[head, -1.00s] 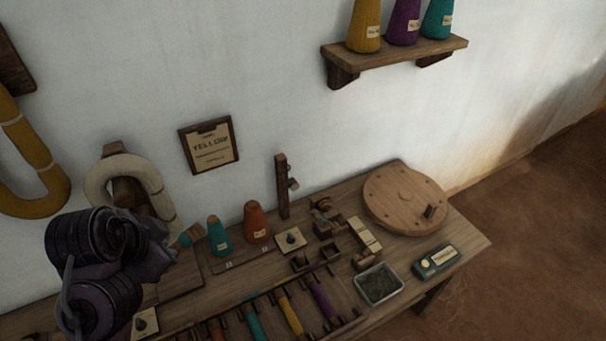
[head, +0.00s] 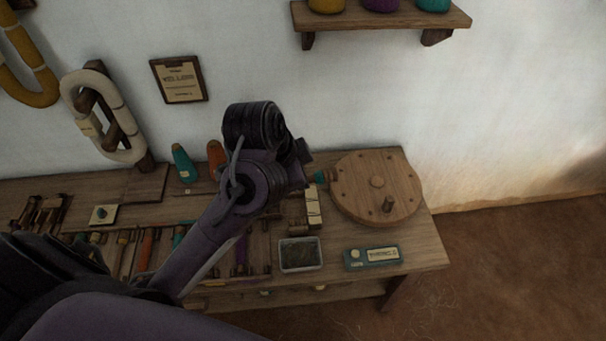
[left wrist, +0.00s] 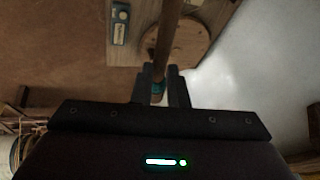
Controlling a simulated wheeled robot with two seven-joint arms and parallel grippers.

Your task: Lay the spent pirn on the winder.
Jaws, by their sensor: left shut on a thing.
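My left gripper (head: 309,173) is above the bench near the winder's wheel. It is shut on the spent pirn (head: 321,177), a bare brown rod with a little teal at the gripped end. In the left wrist view the pirn (left wrist: 166,42) sticks out from between the fingers (left wrist: 160,84) and crosses in front of the wheel. The winder's round wooden wheel (head: 360,175), with a crank knob, stands at the bench's right end. My arm hides most of the winder's small parts to the wheel's left. My right gripper is not in view.
A tray (head: 300,268) of dark matter and a teal labelled box (head: 372,257) lie at the bench's front. Pale blocks (head: 312,207) are beside the wheel. Teal (head: 183,163) and orange (head: 215,154) cones stand behind my arm. A shelf (head: 385,20) is on the wall above.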

